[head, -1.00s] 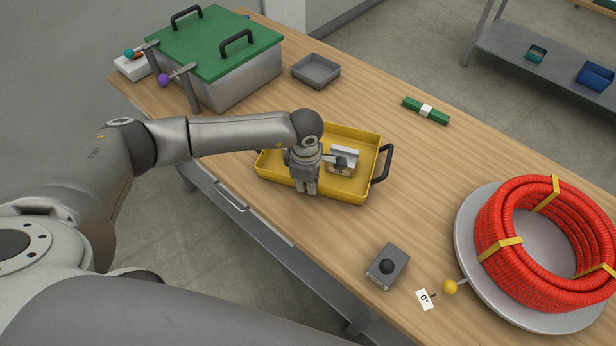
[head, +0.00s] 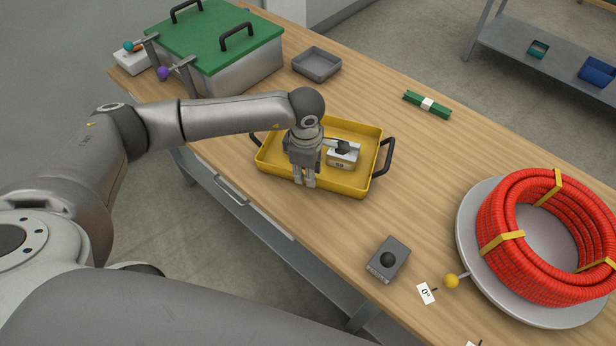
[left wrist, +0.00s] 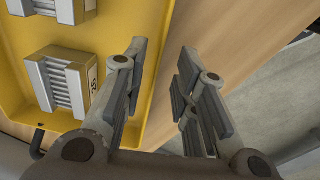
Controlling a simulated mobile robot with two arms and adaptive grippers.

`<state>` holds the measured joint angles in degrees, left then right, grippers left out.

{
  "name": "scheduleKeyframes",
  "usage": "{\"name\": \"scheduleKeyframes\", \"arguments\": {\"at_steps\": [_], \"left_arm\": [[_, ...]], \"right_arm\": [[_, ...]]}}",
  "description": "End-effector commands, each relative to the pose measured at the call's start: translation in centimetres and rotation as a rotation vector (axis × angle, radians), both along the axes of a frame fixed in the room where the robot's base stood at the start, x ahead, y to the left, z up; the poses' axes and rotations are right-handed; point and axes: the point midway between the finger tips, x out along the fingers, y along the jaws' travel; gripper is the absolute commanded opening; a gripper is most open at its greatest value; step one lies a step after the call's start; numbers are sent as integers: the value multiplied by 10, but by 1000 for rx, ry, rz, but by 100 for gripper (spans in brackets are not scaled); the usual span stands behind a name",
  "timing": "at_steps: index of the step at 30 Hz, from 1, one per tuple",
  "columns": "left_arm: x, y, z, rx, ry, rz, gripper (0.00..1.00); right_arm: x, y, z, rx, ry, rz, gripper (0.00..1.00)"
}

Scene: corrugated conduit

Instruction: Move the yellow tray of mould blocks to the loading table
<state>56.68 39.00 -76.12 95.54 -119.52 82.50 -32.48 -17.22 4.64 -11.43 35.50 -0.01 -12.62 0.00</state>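The yellow tray (head: 362,187) lies on the wooden table with a black handle at each end. A pale mould block with a dark top (head: 343,158) shows inside it; my arm hides part of the tray. The left wrist view shows two ribbed silver mould blocks, one (left wrist: 62,80) near the tray corner and one (left wrist: 60,8) cut off by the frame. My left gripper (head: 304,183) points down at the tray's near long wall. In the left wrist view its fingers (left wrist: 163,65) are apart, one over the wall, the other over the table outside, with nothing clamped. My right gripper is out of view.
A steel box with a green lid (head: 215,40) and a grey bin (head: 317,65) stand behind. A green bar (head: 427,104), grey button box (head: 388,260) and red conduit coil (head: 500,225) on a round plate are to the right. Bare wood surrounds the tray's right end.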

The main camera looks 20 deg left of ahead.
Motion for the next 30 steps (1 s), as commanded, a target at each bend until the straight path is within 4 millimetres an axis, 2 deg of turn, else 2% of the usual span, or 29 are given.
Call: {"name": "scheduleKeyframes", "arguments": {"at_steps": [1,6,12,18,30], "left_arm": [[1,0,10,-2,-7,0,27],[-2,0,47,-1,-7,0,27],[-4,0,77,-1,-4,0,27],[-6,0,88,-1,-1,1,27],[-6,0,88,-1,-1,1,27]], "right_arm": [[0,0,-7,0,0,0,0],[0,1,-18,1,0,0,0],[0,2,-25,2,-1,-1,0],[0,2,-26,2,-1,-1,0],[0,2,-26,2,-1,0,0]]}}
